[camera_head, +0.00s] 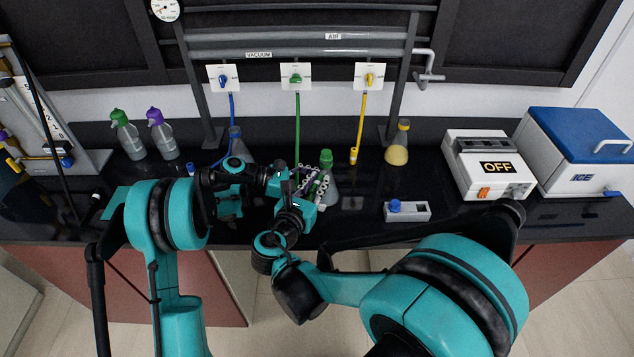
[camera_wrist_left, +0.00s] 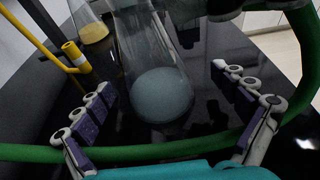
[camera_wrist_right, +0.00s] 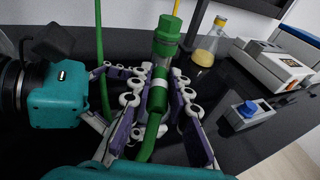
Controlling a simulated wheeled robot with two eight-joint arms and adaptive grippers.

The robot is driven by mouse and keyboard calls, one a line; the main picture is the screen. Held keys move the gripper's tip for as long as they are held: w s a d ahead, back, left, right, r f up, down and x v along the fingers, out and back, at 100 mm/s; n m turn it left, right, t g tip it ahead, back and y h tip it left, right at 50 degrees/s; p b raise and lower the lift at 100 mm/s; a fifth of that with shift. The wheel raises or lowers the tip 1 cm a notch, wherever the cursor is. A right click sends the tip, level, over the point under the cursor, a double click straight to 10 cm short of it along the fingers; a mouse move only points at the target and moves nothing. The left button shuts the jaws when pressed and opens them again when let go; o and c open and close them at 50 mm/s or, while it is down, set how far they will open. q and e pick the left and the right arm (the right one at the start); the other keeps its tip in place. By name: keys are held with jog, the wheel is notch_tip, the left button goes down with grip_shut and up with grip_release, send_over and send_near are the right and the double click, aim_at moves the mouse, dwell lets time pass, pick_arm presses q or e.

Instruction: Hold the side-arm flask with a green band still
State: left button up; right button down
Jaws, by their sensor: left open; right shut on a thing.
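The side-arm flask with a green band (camera_head: 329,194) stands upright on the black bench, below the green valve. Its green top also shows in the right wrist view (camera_wrist_right: 166,38). In the left wrist view, the clear flask body with grey-blue contents (camera_wrist_left: 163,95) lies between the spread fingers of my left gripper (camera_wrist_left: 163,82); I cannot tell if they touch it. My right gripper (camera_wrist_right: 157,105) is close in front of the flask, shut on the green hose (camera_wrist_right: 145,150) near its white-ringed end. Whether this end sits on the side arm is hidden.
The green hose hangs from the green valve (camera_head: 295,77). A yellow-liquid flask (camera_head: 397,145) and a small grey box with a blue knob (camera_head: 407,211) stand right. Green-capped (camera_head: 127,135) and purple-capped (camera_head: 162,135) bottles stand left. A hot-plate-like OFF device (camera_head: 488,165) and ICE box (camera_head: 575,150) are far right.

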pick_arm(q)
jog(key=v, duration=1.2)
pick_arm(e)
jog(key=c, duration=1.3)
grip_release()
jog(key=shift+c, duration=0.2)
